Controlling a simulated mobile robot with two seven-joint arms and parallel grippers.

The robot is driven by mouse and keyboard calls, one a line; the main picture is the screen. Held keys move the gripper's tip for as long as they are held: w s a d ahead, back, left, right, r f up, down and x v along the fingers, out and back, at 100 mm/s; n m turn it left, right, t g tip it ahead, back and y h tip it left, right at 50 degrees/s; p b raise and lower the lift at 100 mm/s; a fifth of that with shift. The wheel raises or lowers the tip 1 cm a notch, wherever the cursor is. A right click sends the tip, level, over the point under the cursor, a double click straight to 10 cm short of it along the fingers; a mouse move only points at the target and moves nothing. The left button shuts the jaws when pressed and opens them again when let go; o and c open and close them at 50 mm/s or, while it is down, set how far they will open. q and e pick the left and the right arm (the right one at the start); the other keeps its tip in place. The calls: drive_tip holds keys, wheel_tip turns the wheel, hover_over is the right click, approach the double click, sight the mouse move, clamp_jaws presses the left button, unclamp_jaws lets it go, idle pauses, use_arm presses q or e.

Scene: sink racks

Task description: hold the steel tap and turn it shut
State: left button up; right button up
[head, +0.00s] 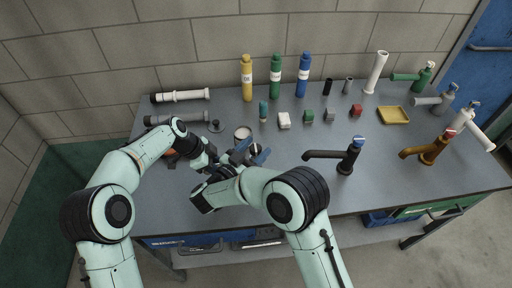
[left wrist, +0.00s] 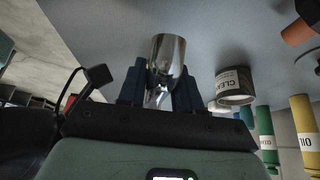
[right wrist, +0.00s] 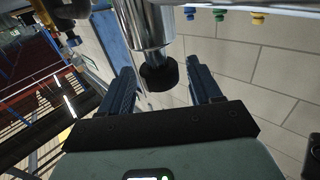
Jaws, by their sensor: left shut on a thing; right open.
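The steel tap is a shiny chrome body. In the left wrist view the chrome piece (left wrist: 167,52) stands between the fingers of my left gripper (left wrist: 160,85), which is shut on it. In the right wrist view the tap's chrome column (right wrist: 147,22) with a black end (right wrist: 158,76) hangs between the spread fingers of my right gripper (right wrist: 158,80). The right gripper is open, with gaps visible on both sides. In the head view my right gripper (head: 250,154) shows blue fingers close to the left hand. Most of the tap is hidden there by my arms.
A white labelled can (head: 242,133) stands just behind the grippers. A black tap (head: 347,157) and a brown tap (head: 428,149) are to the right. Yellow (head: 247,80), green (head: 275,78) and blue (head: 303,77) bottles line the back.

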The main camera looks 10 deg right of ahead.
drive_tip(key=v, duration=1.1)
drive_tip(key=shift+s+a, duration=0.15)
use_arm(q)
drive_tip(key=o, duration=1.1)
drive_tip(key=shift+c, duration=0.2)
drive_tip(key=v, duration=1.2)
